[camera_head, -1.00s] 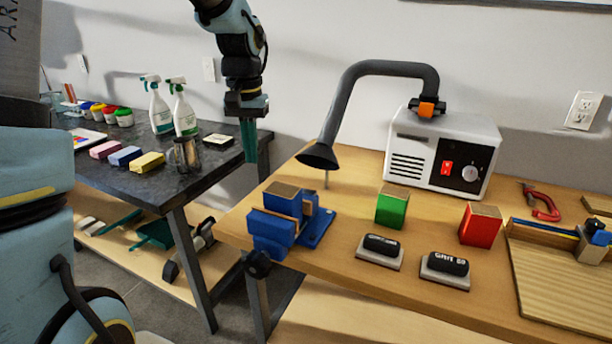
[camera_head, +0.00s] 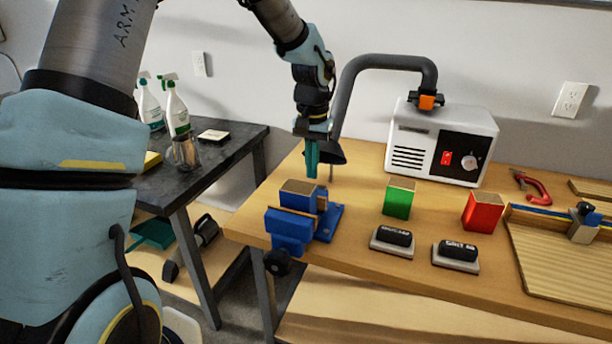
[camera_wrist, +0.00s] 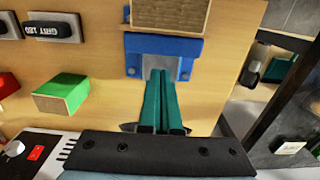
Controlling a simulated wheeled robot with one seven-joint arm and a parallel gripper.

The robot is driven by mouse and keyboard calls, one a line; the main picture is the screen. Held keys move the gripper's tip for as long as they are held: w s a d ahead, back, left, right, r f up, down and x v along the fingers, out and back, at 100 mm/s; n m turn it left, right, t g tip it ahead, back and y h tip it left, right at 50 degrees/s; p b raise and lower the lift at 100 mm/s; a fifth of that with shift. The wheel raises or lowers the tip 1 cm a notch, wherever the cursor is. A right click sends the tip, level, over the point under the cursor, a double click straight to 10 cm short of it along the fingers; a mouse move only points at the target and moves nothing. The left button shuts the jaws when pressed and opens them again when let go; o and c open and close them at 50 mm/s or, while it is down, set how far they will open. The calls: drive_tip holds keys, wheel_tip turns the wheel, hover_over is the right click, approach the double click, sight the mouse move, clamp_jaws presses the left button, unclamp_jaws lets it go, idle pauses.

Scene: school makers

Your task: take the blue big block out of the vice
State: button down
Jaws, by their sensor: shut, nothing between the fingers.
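The blue big block (camera_head: 298,194), with a bare wood-coloured top, sits upright in the blue vice (camera_head: 290,232) at the left end of the wooden bench. In the wrist view the block's wood top (camera_wrist: 172,14) shows at the upper edge, next to the vice's blue base (camera_wrist: 140,45). My gripper (camera_head: 311,172) points down just behind and above the block, apart from it. Its green fingers are together and empty. In the wrist view the fingertips (camera_wrist: 158,75) overlap the vice's base plate in the picture.
A green block (camera_head: 398,202) and a red block (camera_head: 482,214) stand to the right, with two sanding blocks (camera_head: 392,240) in front. A fume extractor (camera_head: 440,145) stands behind; its hose nozzle (camera_head: 331,153) hangs close to my gripper. A dark table (camera_head: 215,165) is on the left.

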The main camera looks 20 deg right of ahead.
sight(302, 183)
drive_tip(key=shift+s+a+f, duration=0.2)
drive_tip(key=shift+s+f, duration=0.05)
drive_tip(key=shift+f, duration=0.15)
drive_tip(key=shift+s+a+p, duration=0.65)
drive_tip(key=shift+s+a, duration=0.2)
drive_tip(key=shift+s+a+f, duration=0.1)
drive_tip(key=shift+s+a, duration=0.25)
drive_tip(key=shift+s, duration=0.05)
drive_tip(key=shift+s+a+f, duration=0.1)
drive_tip(key=shift+s+a, duration=0.65)
